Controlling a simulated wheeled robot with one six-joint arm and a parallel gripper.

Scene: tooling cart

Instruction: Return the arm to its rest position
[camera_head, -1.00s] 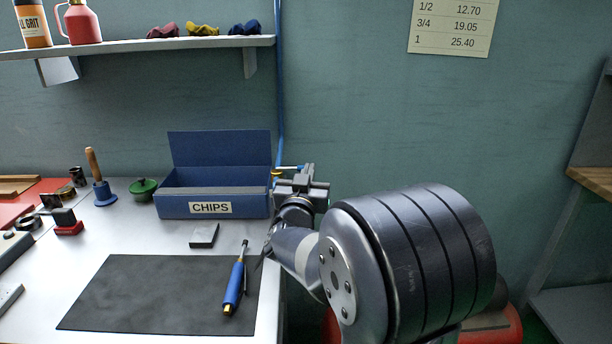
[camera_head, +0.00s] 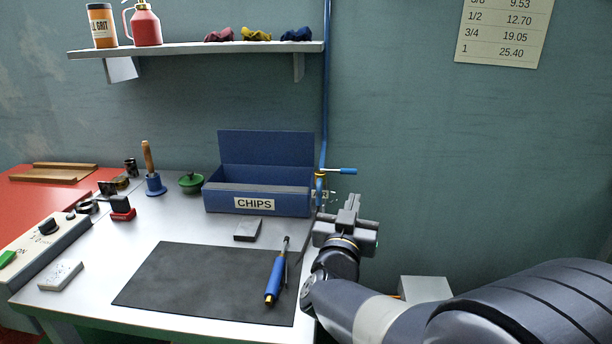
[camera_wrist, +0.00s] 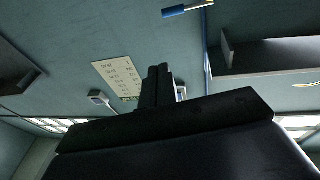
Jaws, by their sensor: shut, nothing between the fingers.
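My gripper (camera_head: 350,207) is at the right edge of the cart top, to the right of the blue CHIPS box, pointing up and away. Its fingers are together with nothing between them. In the wrist view the two closed fingers of my gripper (camera_wrist: 157,86) stand against the wall, and the camera looks up toward the wall and ceiling. My arm comes in from the lower right of the head view.
The blue CHIPS box (camera_head: 258,200) stands open-lidded at the back. A blue-handled tool (camera_head: 275,277) lies on the black mat (camera_head: 190,280). A blue-handled valve (camera_head: 341,171) on a blue pipe is just behind my gripper. A shelf (camera_head: 190,49) hangs above.

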